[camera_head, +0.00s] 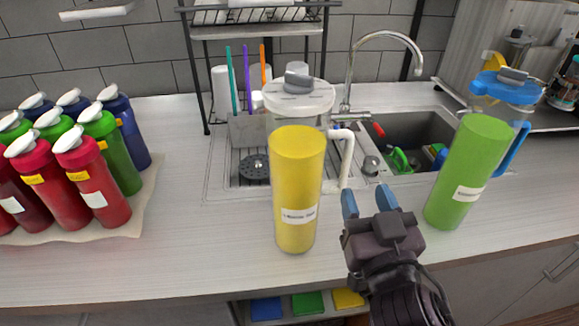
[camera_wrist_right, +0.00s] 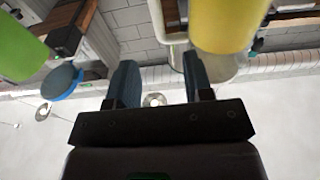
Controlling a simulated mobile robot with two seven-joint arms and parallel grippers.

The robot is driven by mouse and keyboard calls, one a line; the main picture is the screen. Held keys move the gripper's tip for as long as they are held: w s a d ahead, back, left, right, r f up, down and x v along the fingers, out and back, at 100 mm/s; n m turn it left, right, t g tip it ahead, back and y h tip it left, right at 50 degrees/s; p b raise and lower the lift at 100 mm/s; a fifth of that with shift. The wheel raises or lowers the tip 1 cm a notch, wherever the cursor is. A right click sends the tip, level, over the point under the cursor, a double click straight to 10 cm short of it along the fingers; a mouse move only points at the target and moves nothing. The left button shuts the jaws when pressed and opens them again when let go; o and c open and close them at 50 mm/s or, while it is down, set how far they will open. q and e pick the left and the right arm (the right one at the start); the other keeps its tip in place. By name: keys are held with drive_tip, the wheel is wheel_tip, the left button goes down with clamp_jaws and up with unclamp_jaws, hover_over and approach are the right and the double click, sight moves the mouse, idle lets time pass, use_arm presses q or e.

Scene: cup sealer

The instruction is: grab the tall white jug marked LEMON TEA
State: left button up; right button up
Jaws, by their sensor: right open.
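The tall jug (camera_head: 297,190) stands upright on the counter. It has a clear body filled with yellow, a white lid, a white handle (camera_head: 346,160) on its right side, and a small front label too blurred to read surely. My right gripper (camera_head: 370,199) is open and empty, just right of the jug, near its handle and apart from the body. In the right wrist view, the yellow body (camera_wrist_right: 228,22) is at the upper right, and the white handle (camera_wrist_right: 157,20) shows beyond the gap between the open fingers (camera_wrist_right: 160,78). My left gripper is not in view.
A green-filled jug (camera_head: 470,170) with blue lid and handle stands to the right. Several red, green and blue bottles (camera_head: 92,185) stand on a mat at the left. Behind are a dish rack (camera_head: 262,27), a sink (camera_head: 415,130) and a faucet. The front left-middle counter is clear.

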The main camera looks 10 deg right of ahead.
sight(349, 158)
drive_tip(key=w, duration=0.4)
drive_tip(key=shift+w+r, duration=0.2)
drive_tip(key=shift+r, duration=0.15)
drive_tip(key=shift+w, duration=0.7)
drive_tip(key=w+p, duration=0.1)
drive_tip(key=w, duration=0.3)
drive_tip(key=shift+f, duration=0.15)
drive_tip(key=shift+w, duration=0.3)
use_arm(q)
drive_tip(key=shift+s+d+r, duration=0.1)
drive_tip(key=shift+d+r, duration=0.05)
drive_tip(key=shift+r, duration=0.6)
use_arm(e)
drive_tip(key=shift+w, duration=0.1)
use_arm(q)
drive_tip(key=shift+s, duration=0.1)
